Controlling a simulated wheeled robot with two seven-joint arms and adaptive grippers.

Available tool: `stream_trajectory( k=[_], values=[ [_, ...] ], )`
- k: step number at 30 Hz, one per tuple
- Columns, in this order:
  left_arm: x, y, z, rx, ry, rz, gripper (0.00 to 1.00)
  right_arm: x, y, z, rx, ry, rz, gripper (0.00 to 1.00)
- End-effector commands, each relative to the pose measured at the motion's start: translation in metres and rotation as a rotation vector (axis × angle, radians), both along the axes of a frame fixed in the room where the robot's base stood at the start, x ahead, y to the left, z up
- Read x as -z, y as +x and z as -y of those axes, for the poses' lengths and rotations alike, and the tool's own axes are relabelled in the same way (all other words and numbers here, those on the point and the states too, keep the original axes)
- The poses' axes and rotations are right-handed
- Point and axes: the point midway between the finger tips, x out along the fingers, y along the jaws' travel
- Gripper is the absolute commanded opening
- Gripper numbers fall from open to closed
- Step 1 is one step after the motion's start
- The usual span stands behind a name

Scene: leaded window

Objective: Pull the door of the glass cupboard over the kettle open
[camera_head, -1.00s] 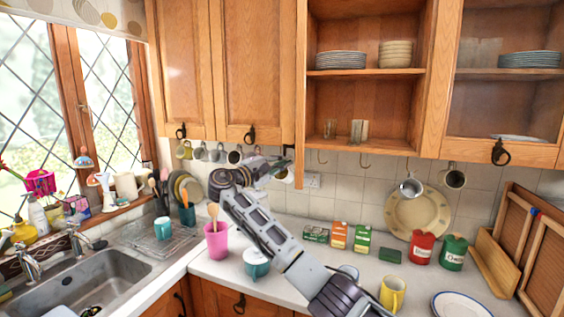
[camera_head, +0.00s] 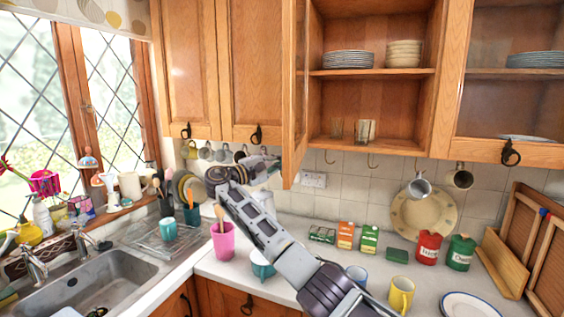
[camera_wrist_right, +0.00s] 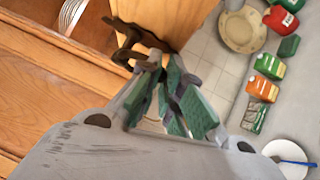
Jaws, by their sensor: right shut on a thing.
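The cupboard (camera_head: 318,100) in the middle of the wall stands open, with plates, bowls and glasses inside. Its door (camera_head: 294,100) is swung out to the left and seen nearly edge-on. A dark curled handle (camera_wrist_right: 122,42) shows at the door's lower corner in the right wrist view. My right gripper (camera_head: 275,165) is at the door's bottom edge, and in the wrist view its green-padded fingers (camera_wrist_right: 157,66) are shut on the handle. The exact contact is partly hidden by the fingers. I cannot clearly make out a kettle; a teal vessel (camera_head: 262,268) stands behind my right arm. My left gripper is out of view.
A closed wooden cupboard (camera_head: 190,70) is to the left and a glass-fronted one (camera_head: 510,100) to the right. Mugs hang below. The counter holds a pink cup (camera_head: 222,243), cartons (camera_head: 345,235), red and green tins and a yellow mug (camera_head: 401,293).

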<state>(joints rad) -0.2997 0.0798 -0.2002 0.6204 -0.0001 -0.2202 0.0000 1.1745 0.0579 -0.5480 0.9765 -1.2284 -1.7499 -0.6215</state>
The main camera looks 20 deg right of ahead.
Motion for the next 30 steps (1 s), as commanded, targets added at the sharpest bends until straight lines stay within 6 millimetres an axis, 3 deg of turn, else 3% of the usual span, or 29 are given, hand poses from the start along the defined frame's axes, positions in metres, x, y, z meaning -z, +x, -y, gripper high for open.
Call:
stream_trajectory(
  k=[1, 3, 7, 20, 30],
  values=[
    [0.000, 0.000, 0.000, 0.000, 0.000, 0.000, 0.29, 0.002, 0.000, 0.000, -0.001, 0.002, -0.004, 0.00],
    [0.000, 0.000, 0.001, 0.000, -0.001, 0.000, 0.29, 0.002, 0.000, 0.000, -0.001, 0.002, -0.003, 0.15],
    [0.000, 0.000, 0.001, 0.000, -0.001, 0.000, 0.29, 0.001, 0.000, 0.000, -0.001, 0.001, -0.002, 0.29],
    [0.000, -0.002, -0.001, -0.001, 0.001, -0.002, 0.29, 0.001, 0.000, -0.003, -0.001, 0.000, 0.000, 0.29],
    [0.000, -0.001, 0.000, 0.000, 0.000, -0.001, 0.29, 0.005, -0.006, -0.036, -0.003, 0.001, -0.001, 0.29]
  ],
)
